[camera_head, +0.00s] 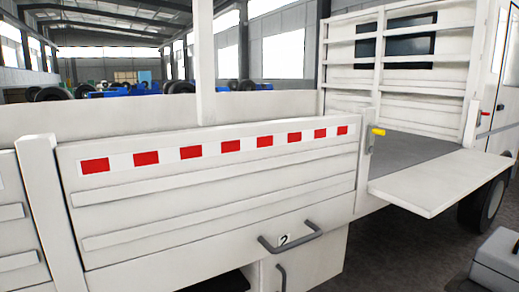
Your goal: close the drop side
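A white truck bed fills the camera_head view. One drop side panel (210,190) stands upright in the middle, with a row of red and white reflective marks. Another drop side (440,180) to its right is folded down and sticks out about level from the bed floor (405,150). A post (366,150) with a yellow-tipped latch (378,131) stands between the two panels. A second latch with a red part (484,113) is on the far post. Neither of my grippers is in view.
A grey case (497,262) stands at the lower right. A wheel (482,205) is under the truck. Dark floor is free between the case and the truck.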

